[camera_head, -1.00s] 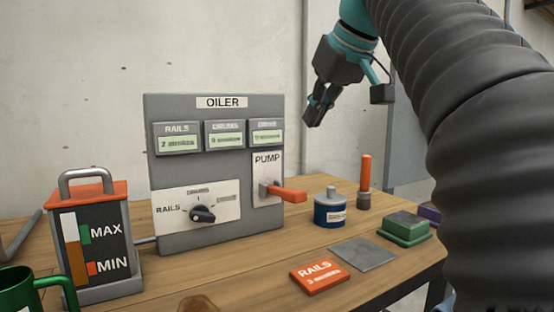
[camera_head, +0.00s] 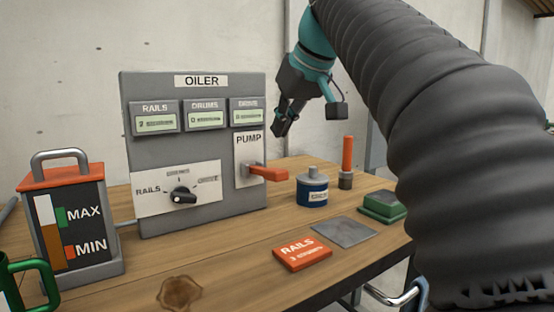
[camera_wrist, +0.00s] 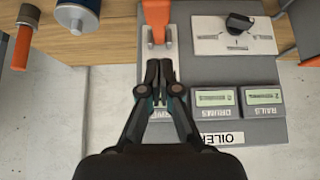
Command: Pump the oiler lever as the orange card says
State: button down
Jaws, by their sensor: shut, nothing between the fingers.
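The grey oiler panel (camera_head: 193,90) stands upright on the table, with the orange pump lever (camera_head: 268,174) at its lower right. The lever sticks out, roughly level. It also shows in the wrist view (camera_wrist: 157,18), at the top. My gripper (camera_head: 280,128) is shut and empty, above the lever and apart from it; its fingertips show in the wrist view (camera_wrist: 160,66). The orange card (camera_head: 301,252) lies on the table and reads RAILS and 3, with a blurred word. The RAILS display (camera_head: 155,121) seems to read 2. The black selector knob (camera_head: 183,195) sits below the displays.
An oil reservoir (camera_head: 68,218) with MAX and MIN marks stands left, beside a green mug (camera_head: 30,283). A blue can (camera_head: 312,189), an orange-handled tool (camera_head: 347,160), a grey plate (camera_head: 344,234) and a green block (camera_head: 382,206) are right of the lever.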

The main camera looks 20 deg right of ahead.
aim_at(273, 169)
jog(key=x, duration=0.3)
jog(key=shift+w+f, duration=0.1)
jog(key=shift+f, duration=0.2)
jog(key=shift+s+f+b, duration=0.2)
jog(key=shift+f+b, duration=0.15)
jog(key=shift+f, duration=0.2)
jog(key=shift+s+f+b, duration=0.15)
jog(key=shift+f+b, duration=0.15)
jog(key=shift+f, duration=0.25)
jog(key=shift+d+f, duration=0.1)
jog(key=shift+f, duration=0.5)
jog(key=shift+f, duration=0.1)
